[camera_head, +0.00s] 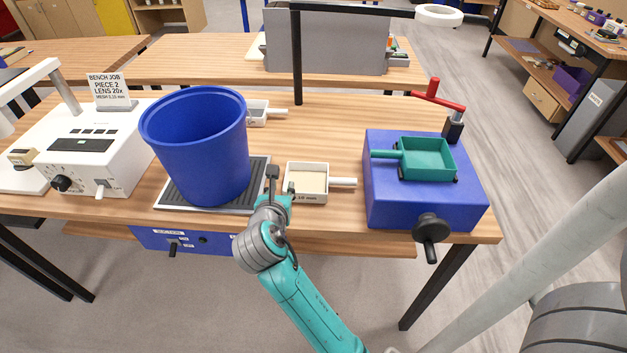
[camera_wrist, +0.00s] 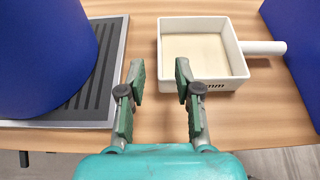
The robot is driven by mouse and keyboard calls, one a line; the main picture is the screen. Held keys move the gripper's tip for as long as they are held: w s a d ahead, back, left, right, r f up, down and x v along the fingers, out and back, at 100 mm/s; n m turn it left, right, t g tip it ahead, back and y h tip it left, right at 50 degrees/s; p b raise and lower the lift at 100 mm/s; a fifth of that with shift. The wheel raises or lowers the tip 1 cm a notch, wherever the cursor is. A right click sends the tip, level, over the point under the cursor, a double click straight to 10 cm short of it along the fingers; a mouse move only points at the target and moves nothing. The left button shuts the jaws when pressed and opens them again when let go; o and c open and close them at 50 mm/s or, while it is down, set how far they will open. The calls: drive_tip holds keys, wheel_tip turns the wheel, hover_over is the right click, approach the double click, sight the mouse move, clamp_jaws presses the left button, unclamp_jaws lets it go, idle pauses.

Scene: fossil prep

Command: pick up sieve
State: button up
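A white square sieve (camera_head: 305,184) with a pale mesh floor and a white handle to the right lies on the bench; its front label ends in "mm". It also shows in the wrist view (camera_wrist: 238,62), ahead and slightly right. A second white sieve (camera_head: 257,112) stands partly hidden behind the blue bucket. A teal sieve (camera_head: 428,159) sits on the blue box, handle to the left. My gripper (camera_head: 282,181) is open and empty at the left front of the near white sieve. In the wrist view its fingers (camera_wrist: 160,80) are apart, with bare wood between them; the right fingertip overlaps the sieve's near-left corner.
A tall blue bucket (camera_head: 202,150) stands on a ribbed mat (camera_head: 168,197) close left of my gripper. The blue box (camera_head: 385,205) with a crank and red lever is right of the near sieve's handle. A white instrument (camera_head: 125,140) with a card stands far left.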

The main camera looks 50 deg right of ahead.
drive_tip(key=shift+x, duration=4.15)
drive_tip(key=shift+w, duration=0.1)
clamp_jaws()
